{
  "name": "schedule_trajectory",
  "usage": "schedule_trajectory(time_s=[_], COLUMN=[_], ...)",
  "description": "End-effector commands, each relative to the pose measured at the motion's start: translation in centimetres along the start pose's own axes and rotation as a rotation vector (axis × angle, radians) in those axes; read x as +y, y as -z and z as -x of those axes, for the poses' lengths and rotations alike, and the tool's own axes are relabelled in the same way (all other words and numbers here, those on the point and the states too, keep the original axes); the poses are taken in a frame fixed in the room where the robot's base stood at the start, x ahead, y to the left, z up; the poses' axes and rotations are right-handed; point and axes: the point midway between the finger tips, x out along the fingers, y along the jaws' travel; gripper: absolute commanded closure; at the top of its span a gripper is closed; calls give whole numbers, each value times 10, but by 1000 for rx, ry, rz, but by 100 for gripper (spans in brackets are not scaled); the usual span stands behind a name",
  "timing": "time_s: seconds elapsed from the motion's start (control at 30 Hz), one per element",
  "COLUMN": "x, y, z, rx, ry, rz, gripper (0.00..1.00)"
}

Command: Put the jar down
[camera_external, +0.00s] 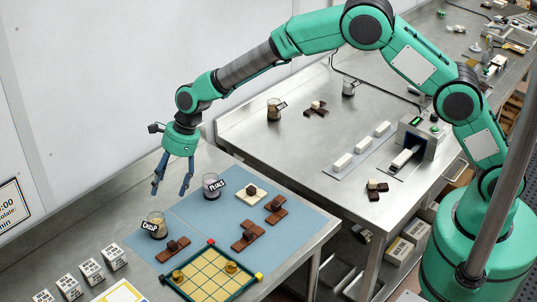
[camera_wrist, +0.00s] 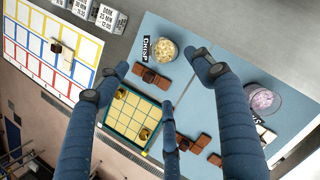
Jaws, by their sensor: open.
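A glass jar with a black CRISP tag (camera_external: 157,226) stands upright on the blue mat (camera_external: 139,240), with pale contents seen in the wrist view (camera_wrist: 164,49). A second glass jar with purple-pink contents (camera_external: 211,184) and a black tag stands farther back on the mat; it also shows at the right of the wrist view (camera_wrist: 263,99). My gripper (camera_external: 169,190) hangs above the mat with its fingers spread, pointing down and apart from both jars. Nothing is between its fingers (camera_wrist: 163,78) in the wrist view.
Brown chocolate bars (camera_external: 173,248) lie on the mat. A green-edged yellow grid tray (camera_external: 210,272) is at the front. White printed blocks (camera_external: 92,271) stand at the left. Another metal bench behind holds jars (camera_external: 274,109) and a small machine (camera_external: 418,137).

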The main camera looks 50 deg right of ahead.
Motion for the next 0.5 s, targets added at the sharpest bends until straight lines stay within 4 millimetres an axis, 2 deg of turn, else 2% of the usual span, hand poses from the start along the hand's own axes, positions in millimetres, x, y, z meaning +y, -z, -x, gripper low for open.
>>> schedule_trajectory(time_s=[0.27, 0.37, 0.5], x=[0, -2, -6], y=[0, 2, 7], z=[2, 11, 37], rx=[0, -1, -2], ry=[1, 5, 17], rz=[4, 19, 72], gripper=[33, 33, 33])
